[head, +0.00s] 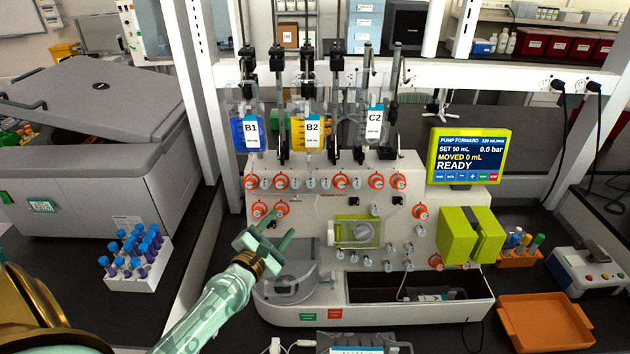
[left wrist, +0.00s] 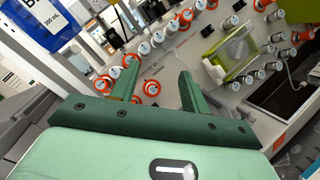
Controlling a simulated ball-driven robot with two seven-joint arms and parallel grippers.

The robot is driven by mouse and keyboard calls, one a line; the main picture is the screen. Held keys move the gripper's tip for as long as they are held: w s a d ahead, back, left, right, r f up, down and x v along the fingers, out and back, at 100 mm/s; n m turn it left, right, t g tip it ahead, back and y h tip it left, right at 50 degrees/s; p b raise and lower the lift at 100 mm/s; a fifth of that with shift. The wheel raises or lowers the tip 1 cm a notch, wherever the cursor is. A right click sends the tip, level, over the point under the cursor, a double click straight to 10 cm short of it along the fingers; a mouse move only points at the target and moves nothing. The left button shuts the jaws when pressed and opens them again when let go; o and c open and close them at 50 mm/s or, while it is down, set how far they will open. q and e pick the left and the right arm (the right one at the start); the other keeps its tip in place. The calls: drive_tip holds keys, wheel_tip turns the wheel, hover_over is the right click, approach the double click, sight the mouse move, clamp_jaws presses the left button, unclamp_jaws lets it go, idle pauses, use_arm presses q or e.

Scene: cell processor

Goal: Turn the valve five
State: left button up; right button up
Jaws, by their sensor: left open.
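The cell processor (head: 330,215) has a pale front panel with rows of small round valves, several ringed in orange. An upper-row valve (head: 281,181) and two lower-left valves, one at the left (head: 259,209) and one beside it (head: 281,208), are near my left gripper (head: 279,227). The gripper is open and empty, its fingers pointing at the panel's lower left. In the left wrist view, an orange-ringed valve (left wrist: 152,88) shows between the open fingers (left wrist: 160,82); contact cannot be told. No valve number is readable, so I cannot tell which is valve five. My right gripper is out of view.
A screen (head: 469,156) reads READY. Hanging bags, including a blue B1 bag (head: 246,134), are above the panel. A lime clamp block (head: 458,236) projects at right. A tube rack (head: 137,262) stands left, and an orange tray (head: 545,324) lies at front right.

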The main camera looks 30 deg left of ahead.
use_arm(q)
approach(310, 186)
drive_tip(key=w+b, duration=0.1)
drive_tip(key=w, duration=0.4)
drive_tip(key=w+a+b, duration=0.1)
drive_tip(key=w, duration=0.1)
drive_tip(key=shift+w+f+b, duration=0.1)
drive_tip(key=shift+w+b, duration=0.1)
drive_tip(key=shift+b, duration=0.1)
drive_tip(key=shift+w, duration=0.5)
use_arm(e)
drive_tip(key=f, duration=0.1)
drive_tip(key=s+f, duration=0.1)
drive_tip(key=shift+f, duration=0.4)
use_arm(q)
drive_tip(key=shift+s, duration=0.1)
drive_tip(key=c, duration=1)
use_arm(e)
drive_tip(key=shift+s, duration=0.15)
